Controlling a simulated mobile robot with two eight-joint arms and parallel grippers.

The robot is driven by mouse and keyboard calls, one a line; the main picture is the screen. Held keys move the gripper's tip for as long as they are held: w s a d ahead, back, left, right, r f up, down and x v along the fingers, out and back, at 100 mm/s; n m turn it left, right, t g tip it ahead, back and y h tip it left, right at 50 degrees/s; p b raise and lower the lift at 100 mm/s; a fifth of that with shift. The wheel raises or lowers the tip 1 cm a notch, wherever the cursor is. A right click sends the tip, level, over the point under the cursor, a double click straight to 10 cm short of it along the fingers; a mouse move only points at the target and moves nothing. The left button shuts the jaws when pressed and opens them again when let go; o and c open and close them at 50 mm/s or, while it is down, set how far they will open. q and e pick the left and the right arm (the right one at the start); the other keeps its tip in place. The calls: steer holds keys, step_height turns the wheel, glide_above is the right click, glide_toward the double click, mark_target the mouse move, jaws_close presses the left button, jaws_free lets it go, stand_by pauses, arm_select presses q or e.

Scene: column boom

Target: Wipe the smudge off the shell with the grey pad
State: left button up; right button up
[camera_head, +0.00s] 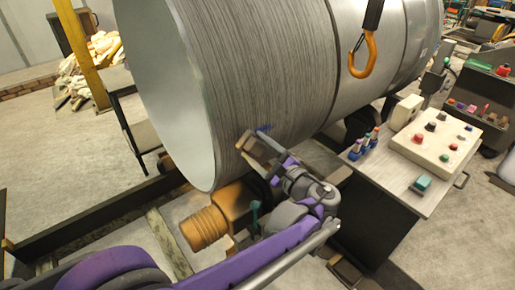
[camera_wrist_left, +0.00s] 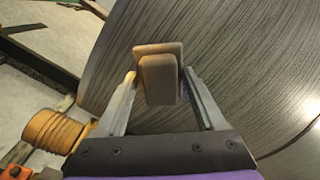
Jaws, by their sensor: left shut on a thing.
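The shell is a large grey metal cylinder (camera_head: 235,70) lying on its side, open at the left end. Its brushed surface also fills much of the left wrist view (camera_wrist_left: 250,60). A small blue mark (camera_head: 264,128) shows on its lower side, just above my gripper; it looks like the smudge. My left gripper (camera_head: 263,156) is shut on the pad, a brownish-grey block (camera_wrist_left: 158,72) between its fingers in the left wrist view. The pad is close to the shell; I cannot tell whether it touches. No smudge shows clearly in the left wrist view. My right gripper is out of view.
An orange motor-like part (camera_head: 208,226) sits below the shell, left of my gripper. A control cabinet (camera_head: 380,215) with a button panel (camera_head: 436,138) stands at the right. An orange hook (camera_head: 360,58) hangs in front of the shell. A yellow post (camera_head: 82,52) stands at the left.

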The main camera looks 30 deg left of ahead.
mark_target(275, 122)
arm_select(q)
steer(key=shift+x, duration=1.05)
steer(key=shift+w+d+p, duration=0.15)
steer(key=shift+w+d, duration=0.6)
steer(key=shift+w, duration=1)
steer(key=shift+w+d+p, duration=0.2)
steer(key=shift+w+d, duration=0.55)
steer(key=shift+w, duration=1)
steer(key=shift+w+d+p, duration=0.15)
steer(key=shift+w+d, duration=0.55)
steer(key=shift+w, duration=1.05)
steer(key=shift+s+a, duration=0.7)
steer(key=shift+s, duration=1.05)
steer(key=shift+s+a, duration=0.7)
steer(key=shift+s, duration=1.1)
steer(key=shift+s+a, duration=0.75)
steer(key=shift+s, duration=1)
steer(key=shift+v, duration=3.05)
